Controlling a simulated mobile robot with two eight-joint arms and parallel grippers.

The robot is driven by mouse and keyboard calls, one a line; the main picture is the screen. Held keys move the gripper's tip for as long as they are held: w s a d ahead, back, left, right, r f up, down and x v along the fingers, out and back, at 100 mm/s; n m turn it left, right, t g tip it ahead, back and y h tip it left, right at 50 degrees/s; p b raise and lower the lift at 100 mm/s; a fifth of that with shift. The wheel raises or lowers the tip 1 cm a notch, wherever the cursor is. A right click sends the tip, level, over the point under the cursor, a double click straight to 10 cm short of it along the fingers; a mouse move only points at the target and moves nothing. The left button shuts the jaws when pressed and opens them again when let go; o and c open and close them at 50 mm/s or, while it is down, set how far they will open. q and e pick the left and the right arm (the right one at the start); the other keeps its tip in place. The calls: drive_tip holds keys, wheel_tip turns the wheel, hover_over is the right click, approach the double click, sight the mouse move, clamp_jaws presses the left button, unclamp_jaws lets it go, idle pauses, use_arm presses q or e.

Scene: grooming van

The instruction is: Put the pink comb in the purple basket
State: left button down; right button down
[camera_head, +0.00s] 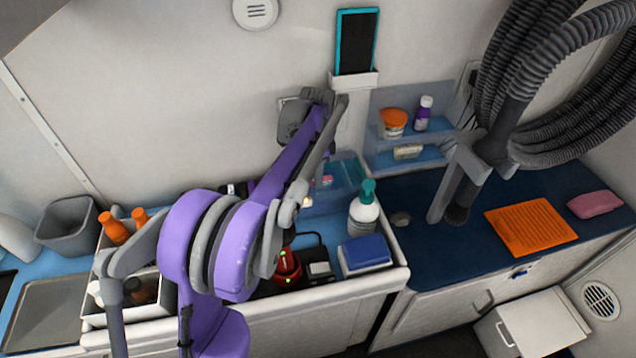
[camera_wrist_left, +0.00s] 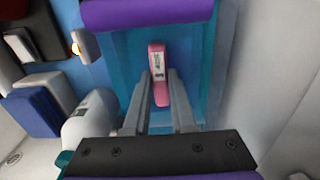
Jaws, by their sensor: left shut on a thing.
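The pink comb (camera_wrist_left: 158,62), with a pale label on its face, is between the fingers of my left gripper (camera_wrist_left: 161,88) in the left wrist view. The gripper is shut on it. Behind the comb is a blue-teal bin (camera_wrist_left: 122,62). In the head view the bin (camera_head: 350,172) stands against the wall, with a small patch of pink showing near it, partly behind my purple left arm. I cannot make out a purple basket; my arm covers part of the counter. My right gripper is not in view.
A white bottle with a teal pump (camera_head: 363,214) and a blue-topped box (camera_head: 366,252) stand close to the bin. A red tool (camera_head: 288,268) lies nearer. A grey bin (camera_head: 68,226) is far left.

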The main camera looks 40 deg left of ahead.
use_arm(q)
drive_tip(key=shift+f, duration=1.25)
drive_tip(key=shift+f, duration=0.15)
drive_tip(key=c, duration=0.7)
unclamp_jaws()
drive_tip(key=shift+c, duration=0.2)
wheel_tip(320, 180, up, 12)
drive_tip(key=p, duration=0.1)
drive_tip(key=shift+r, duration=0.2)
